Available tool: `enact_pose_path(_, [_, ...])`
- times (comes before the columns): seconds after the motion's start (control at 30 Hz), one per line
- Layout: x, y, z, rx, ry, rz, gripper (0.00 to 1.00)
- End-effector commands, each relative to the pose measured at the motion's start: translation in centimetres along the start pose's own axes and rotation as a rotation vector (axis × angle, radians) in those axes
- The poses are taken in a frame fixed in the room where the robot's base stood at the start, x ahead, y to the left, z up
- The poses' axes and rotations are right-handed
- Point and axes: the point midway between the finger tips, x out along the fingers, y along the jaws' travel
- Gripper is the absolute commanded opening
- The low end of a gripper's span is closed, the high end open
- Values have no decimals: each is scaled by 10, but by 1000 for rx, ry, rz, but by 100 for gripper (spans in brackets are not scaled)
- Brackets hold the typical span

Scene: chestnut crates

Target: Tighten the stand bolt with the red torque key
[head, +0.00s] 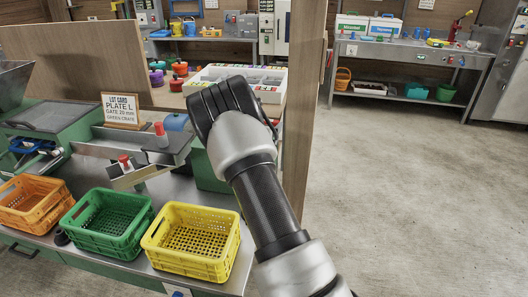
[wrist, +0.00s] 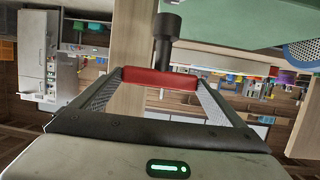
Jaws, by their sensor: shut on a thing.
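In the wrist view my gripper (wrist: 157,80) is shut on the red torque key, with one mesh-sided finger at each end of its red bar handle (wrist: 158,79). The key's dark shaft and socket (wrist: 166,25) point to the top of the picture, overlapping the edge of a green surface (wrist: 240,22). I cannot tell if the socket touches anything. In the head view my gripper (head: 222,100) is a dark shape beside the wooden post, and my arm hides the key. I cannot make out the stand bolt in either view.
Orange (head: 33,205), green (head: 130,245) and yellow (head: 195,268) crates line the bench front. A lot card (head: 122,110) reads "PLATE L". Red-topped posts (head: 161,133) stand on the machine. A wooden post (head: 305,110) rises right of my gripper. The floor at right is clear.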

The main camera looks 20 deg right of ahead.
Motion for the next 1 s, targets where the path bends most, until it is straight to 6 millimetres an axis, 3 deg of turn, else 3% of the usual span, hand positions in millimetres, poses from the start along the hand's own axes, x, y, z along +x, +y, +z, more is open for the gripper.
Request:
enact_pose_path(0.5, [-12,0,-38,1,3,0,58])
enact_pose_path(0.8, [-13,0,-40,0,3,-1,58])
enact_pose_path(0.93, [-27,0,-46,-13,4,-22,58])
enact_pose_path(1.0, [-45,-1,-51,-28,5,-53,58])
